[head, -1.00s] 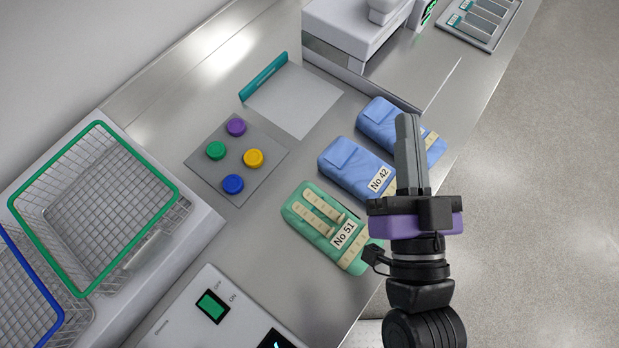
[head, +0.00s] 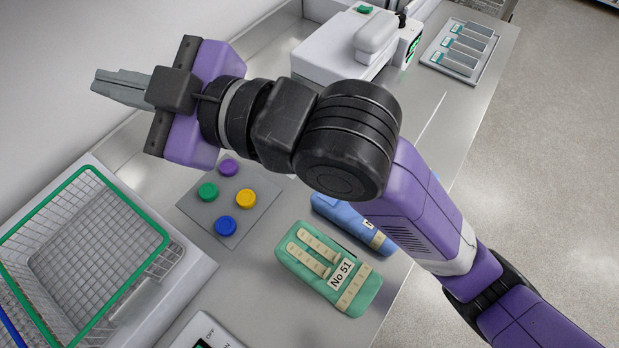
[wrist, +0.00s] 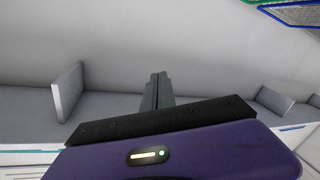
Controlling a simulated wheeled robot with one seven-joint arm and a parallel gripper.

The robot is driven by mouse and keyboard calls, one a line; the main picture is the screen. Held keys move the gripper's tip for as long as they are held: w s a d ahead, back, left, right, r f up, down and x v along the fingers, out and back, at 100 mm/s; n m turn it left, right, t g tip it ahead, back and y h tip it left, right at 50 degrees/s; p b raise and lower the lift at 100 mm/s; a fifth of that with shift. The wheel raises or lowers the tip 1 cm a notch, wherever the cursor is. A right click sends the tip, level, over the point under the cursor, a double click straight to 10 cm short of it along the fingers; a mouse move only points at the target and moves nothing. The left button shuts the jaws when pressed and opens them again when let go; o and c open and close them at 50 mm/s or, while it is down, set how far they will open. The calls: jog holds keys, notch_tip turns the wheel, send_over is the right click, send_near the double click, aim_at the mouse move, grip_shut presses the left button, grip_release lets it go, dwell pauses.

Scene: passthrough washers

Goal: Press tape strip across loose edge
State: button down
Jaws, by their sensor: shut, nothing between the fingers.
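A green wrapped pack labelled No 51 (head: 318,281) lies on the steel bench in the head view. Two short cream tape strips (head: 307,261) lie on its top, and another cream strip (head: 355,288) crosses its lower right end. I cannot tell which edge is loose. A blue pack (head: 350,222) lies beyond it, partly hidden by my arm. My gripper (head: 118,88) is shut and empty, high at the upper left, far from the packs. In the wrist view its shut fingers (wrist: 157,92) point toward a pale wall, and no pack shows there.
A grey plate with coloured round caps (head: 236,204) lies left of the packs. A green-rimmed wire basket (head: 85,250) stands at left. A white machine (head: 345,48) and a tray of grey strips (head: 461,48) stand at the back. The floor at right is clear.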

notch_tip(320, 180, down, 8)
jog(key=s+n+g+h, duration=0.2)
jog(key=n+g+h, duration=0.1)
jog(key=n+h, duration=0.1)
jog(key=n+g+h, duration=0.4)
jog(key=n+h, duration=0.1)
jog(key=h, duration=0.7)
send_over(309, 240)
notch_tip(309, 240, down, 16)
jog(key=shift+d+f, duration=0.1)
jog(key=shift+f+b, duration=2.2)
jog(key=shift+f, duration=0.15)
jog(key=shift+f, duration=0.25)
notch_tip(309, 240, up, 6)
jog(key=p, duration=0.5)
jog(key=shift+r, duration=0.1)
